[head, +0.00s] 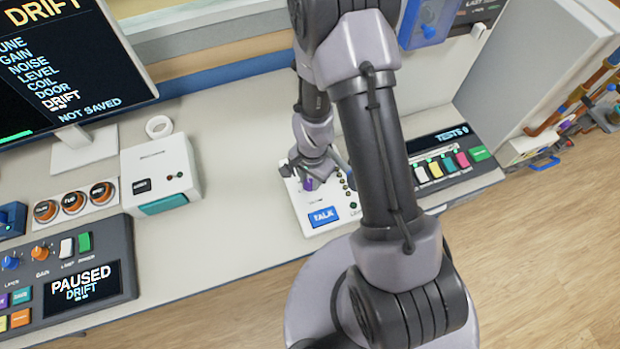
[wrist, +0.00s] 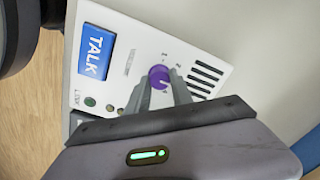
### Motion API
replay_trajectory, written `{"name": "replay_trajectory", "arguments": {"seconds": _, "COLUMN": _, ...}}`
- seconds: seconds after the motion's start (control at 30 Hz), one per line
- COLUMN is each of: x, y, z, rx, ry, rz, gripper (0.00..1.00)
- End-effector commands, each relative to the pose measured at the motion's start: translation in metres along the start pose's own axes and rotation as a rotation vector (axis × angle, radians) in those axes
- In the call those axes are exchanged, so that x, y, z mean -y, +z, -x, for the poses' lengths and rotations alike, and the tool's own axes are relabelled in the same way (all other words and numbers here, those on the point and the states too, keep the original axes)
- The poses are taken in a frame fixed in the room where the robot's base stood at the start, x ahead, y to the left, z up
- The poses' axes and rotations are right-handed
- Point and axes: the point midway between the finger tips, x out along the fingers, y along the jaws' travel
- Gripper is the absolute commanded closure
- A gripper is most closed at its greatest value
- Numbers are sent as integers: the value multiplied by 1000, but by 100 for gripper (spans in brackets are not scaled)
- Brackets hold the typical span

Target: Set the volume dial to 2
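The volume dial is a small purple knob on a white panel; it shows in the wrist view (wrist: 159,77) and in part in the head view (head: 308,184). Small marks sit around it, too small to read surely. My gripper (head: 306,172) is down at the panel. In the wrist view its two grey fingers (wrist: 160,88) lie close on either side of the dial and look shut on it. The white panel (wrist: 130,40) also carries a blue TALK button (wrist: 95,53). In the head view my fingers and arm hide part of the panel.
A white box (head: 160,172) and a console with a PAUSED screen (head: 82,284) stand to the left. A console with coloured buttons (head: 450,150) stands to the right, partly behind my arm. The bench between the white box and the panel is clear.

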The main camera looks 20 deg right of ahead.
Motion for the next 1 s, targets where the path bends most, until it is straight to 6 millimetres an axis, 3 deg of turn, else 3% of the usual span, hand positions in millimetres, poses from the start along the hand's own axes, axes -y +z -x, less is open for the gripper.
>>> {"name": "replay_trajectory", "arguments": {"seconds": 0.03, "x": 0, "y": 0, "z": 0, "rx": 0, "ry": 0, "rz": 0, "gripper": 90}}
{"name": "replay_trajectory", "arguments": {"seconds": 0.1, "x": 0, "y": 0, "z": 0, "rx": 0, "ry": 0, "rz": 0, "gripper": 100}}
{"name": "replay_trajectory", "arguments": {"seconds": 0.47, "x": 0, "y": 0, "z": -1, "rx": 1, "ry": -1, "rz": 51, "gripper": 100}}
{"name": "replay_trajectory", "arguments": {"seconds": 1.0, "x": 2, "y": -1, "z": -3, "rx": 16, "ry": -1, "rz": 484, "gripper": 100}}
